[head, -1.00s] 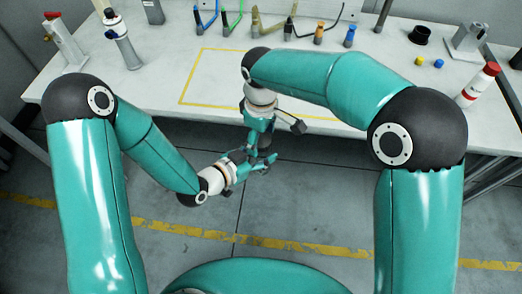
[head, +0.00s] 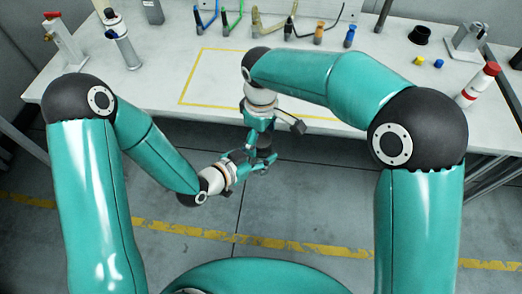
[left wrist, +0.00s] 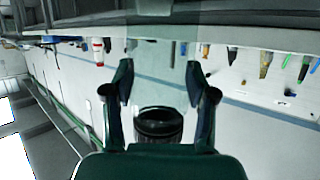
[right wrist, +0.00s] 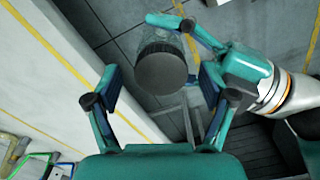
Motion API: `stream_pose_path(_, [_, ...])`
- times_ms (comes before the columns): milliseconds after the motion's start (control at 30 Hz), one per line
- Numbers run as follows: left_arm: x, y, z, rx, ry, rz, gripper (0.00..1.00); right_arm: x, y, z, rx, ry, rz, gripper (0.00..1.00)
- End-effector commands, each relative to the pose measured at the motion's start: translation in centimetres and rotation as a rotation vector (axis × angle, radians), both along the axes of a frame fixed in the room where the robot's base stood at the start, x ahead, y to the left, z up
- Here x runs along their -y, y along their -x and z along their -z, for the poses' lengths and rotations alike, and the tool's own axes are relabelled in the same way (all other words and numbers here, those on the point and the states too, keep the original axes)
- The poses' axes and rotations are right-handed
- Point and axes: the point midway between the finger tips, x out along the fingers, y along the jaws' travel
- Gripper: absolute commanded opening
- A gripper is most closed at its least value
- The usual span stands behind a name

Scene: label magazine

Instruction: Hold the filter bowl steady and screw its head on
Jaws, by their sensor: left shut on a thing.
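The filter bowl is a clear vessel (right wrist: 157,30), seen in the right wrist view below a dark round head (right wrist: 162,70). The head covers the bowl's near end; I cannot tell how tightly it sits. My left gripper (head: 266,164) is shut around the bowl, and its fingers also show in the left wrist view (left wrist: 160,78) on both sides of the clear wall. My right gripper (right wrist: 162,90) is open, with its fingers spread on either side of the head and visible gaps to both. In the head view it hangs just above the head, pointing down.
The white workbench (head: 215,85), with a yellow taped outline, lies beyond the grippers. A red-capped bottle (head: 478,86) stands at its right, a spray can (head: 122,40) at its left. Several coloured tools line the back. Both grippers are over open floor before the bench edge.

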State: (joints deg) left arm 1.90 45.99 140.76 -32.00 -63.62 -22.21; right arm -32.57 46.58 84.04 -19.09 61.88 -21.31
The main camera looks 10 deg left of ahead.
Motion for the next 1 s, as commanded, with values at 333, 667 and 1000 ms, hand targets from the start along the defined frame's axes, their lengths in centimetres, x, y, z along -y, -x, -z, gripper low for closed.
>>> stream_pose_path(333, [0.0, 0.0, 0.0, 0.001, 0.000, -0.001, 0.00, -0.1, -0.1, -0.7, 0.002, -0.002, 0.000, 0.83])
stream_pose_path(667, [0.0, 0.0, 0.0, 0.002, 0.000, -0.001, 0.00, -0.1, -0.1, -6.4, 0.004, -0.004, 0.000, 0.83])
stream_pose_path(1000, [0.0, 0.0, 0.0, 0.001, 0.000, -0.001, 0.00, 0.0, -0.1, -11.4, 0.000, -0.001, 0.000, 0.83])
